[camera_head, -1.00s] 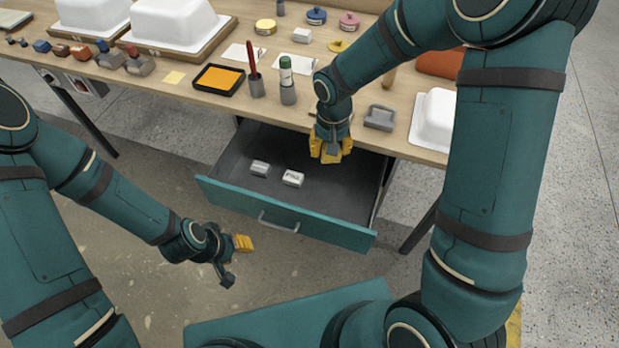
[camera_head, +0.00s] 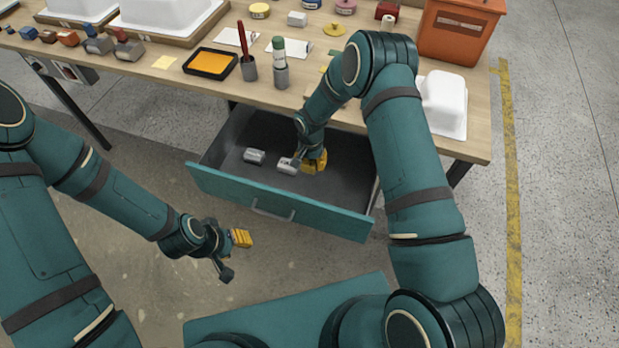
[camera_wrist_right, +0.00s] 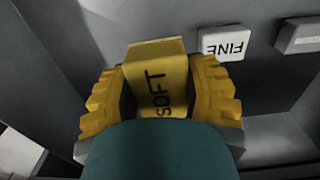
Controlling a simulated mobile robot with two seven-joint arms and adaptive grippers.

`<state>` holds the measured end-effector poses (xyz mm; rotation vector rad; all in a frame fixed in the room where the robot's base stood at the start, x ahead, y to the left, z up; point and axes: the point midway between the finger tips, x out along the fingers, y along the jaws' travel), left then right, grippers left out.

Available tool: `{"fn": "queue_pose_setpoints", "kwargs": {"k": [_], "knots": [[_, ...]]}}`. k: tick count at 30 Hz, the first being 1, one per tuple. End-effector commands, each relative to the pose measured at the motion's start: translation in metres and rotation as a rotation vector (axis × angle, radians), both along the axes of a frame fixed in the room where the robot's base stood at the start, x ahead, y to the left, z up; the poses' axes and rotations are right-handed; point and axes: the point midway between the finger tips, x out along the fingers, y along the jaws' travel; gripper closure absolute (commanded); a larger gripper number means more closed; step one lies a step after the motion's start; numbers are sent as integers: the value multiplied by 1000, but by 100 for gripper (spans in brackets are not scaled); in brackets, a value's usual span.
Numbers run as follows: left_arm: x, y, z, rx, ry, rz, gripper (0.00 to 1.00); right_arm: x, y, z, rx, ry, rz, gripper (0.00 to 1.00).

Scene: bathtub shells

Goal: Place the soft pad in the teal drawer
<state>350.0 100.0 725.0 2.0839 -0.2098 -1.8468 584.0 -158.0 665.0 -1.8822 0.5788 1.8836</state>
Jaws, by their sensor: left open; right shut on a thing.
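The teal drawer (camera_head: 325,217) hangs open under the table, its grey inside showing. My right gripper (camera_head: 312,163) is inside it, pointing down, close beside a pale pad (camera_head: 287,165). In the right wrist view my right gripper (camera_wrist_right: 157,95) is shut on the yellow soft pad (camera_wrist_right: 155,82), marked SOFT, between its two yellow fingers. Whether the soft pad touches the drawer floor I cannot tell. The pale pad marked FINE (camera_wrist_right: 227,43) lies just past it. My left gripper (camera_head: 235,256) is open and empty, in front of the drawer, outside it.
Another pale pad (camera_head: 254,156) lies further left in the drawer. On the table stand a black tray with orange inside (camera_head: 211,61), a cup with a red tool (camera_head: 249,70), white tubs and an orange bin (camera_head: 460,32).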

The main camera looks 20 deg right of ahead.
Motion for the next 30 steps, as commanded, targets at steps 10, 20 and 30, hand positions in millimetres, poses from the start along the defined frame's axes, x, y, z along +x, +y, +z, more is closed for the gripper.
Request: {"fn": "queue_pose_setpoints", "kwargs": {"k": [10,20,30], "knots": [[2,0,-11,1,-5,1,59,0,0,-51,1,-1,0,80],[4,1,-19,2,-9,2,59,0,0,-89,1,0,-1,80],[4,1,-20,2,-9,3,59,0,0,-96,1,-2,0,80]]}}
